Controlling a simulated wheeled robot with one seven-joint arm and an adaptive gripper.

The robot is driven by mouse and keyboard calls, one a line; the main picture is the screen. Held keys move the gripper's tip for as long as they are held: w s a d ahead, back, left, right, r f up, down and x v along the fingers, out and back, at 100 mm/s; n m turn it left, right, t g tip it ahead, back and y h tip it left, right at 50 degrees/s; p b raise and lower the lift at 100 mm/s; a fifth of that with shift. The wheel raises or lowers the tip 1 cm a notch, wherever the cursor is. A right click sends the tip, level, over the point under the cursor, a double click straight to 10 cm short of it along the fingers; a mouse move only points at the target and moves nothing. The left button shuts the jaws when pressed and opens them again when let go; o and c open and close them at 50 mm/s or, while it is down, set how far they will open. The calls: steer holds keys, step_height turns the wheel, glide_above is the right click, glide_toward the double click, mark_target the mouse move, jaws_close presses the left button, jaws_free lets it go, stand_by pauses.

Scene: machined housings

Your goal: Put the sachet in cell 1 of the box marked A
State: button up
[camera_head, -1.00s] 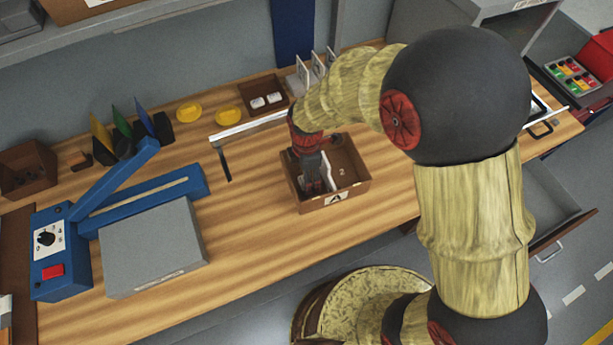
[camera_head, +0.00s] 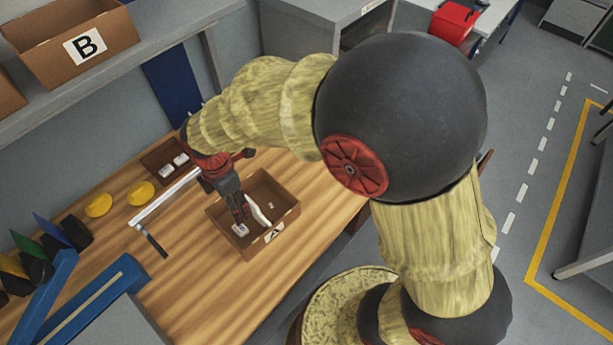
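The open brown box marked A (camera_head: 290,222) stands on the bench, its label facing front. A white upright strip (camera_head: 259,214) crosses its inside; I cannot tell if it is a divider. My gripper (camera_head: 241,221) points down into the left part of the box, left of the strip. A small white piece with a grey mark (camera_head: 240,230) shows at the fingertips. It may be the sachet, and I cannot tell if the fingers grip it or it lies below them. Cell numbers are not readable.
A small dark tray (camera_head: 156,157) with two white pieces stands behind the box. Two yellow dishes (camera_head: 141,194) and a white bar with a dark handle (camera_head: 165,198) lie to the left. A blue sealer (camera_head: 85,300) is at lower left. Box B (camera_head: 110,35) sits on the shelf.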

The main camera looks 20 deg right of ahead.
steer(key=s+d+r+m+t, duration=0.1)
steer(key=s+d+r+m, duration=0.1)
steer(key=d+r+m, duration=0.45)
steer(key=s+d+r+m+t, duration=0.2)
steer(key=s+d+r+m, duration=0.1)
steer(key=d+r+m, duration=0.4)
steer(key=s+d+r+m+t, duration=0.2)
steer(key=s+d+r+m, duration=0.4)
steer(key=s+m, duration=0.2)
steer(key=shift+s+d+r, duration=0.15)
steer(key=shift+s+r, duration=0.2)
steer(key=shift+s, duration=0.05)
